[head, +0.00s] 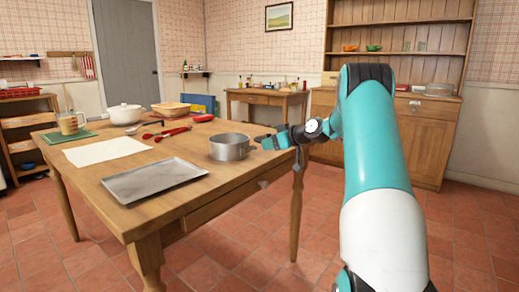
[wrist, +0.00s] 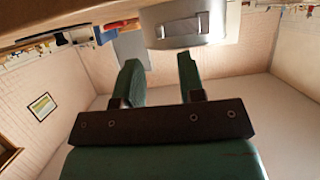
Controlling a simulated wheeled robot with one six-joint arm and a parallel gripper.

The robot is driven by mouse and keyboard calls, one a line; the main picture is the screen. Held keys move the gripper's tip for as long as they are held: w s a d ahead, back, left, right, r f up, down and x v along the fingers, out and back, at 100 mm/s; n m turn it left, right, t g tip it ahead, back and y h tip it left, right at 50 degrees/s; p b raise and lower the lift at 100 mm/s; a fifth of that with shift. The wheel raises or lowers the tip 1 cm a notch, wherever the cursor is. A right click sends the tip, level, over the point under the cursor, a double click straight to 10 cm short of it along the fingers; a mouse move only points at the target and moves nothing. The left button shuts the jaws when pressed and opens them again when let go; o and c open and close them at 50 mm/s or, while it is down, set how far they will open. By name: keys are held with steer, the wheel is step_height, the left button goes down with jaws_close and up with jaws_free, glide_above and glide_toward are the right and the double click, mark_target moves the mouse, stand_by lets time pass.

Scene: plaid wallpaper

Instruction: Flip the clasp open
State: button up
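A round grey metal pan (head: 226,150) stands on the wooden table near its right edge. In the wrist view the pan's side (wrist: 222,22) shows at the top, with a small bright metal plate (wrist: 182,27) on it that looks like the clasp. Whether the clasp is shut I cannot tell. My gripper (wrist: 158,62) is open and empty, its two green fingers apart and pointing at the pan, with a gap before the plate. In the head view my gripper (head: 269,142) is just right of the pan, at about its height.
A baking tray (head: 153,180) and a white sheet (head: 105,151) lie on the wooden table (head: 205,192). The floor right of the table is clear.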

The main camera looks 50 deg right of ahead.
mark_target(251, 149)
steer(key=x, duration=0.5)
steer(key=shift+w+f, duration=0.1)
steer(key=shift+w, duration=0.1)
jaws_close()
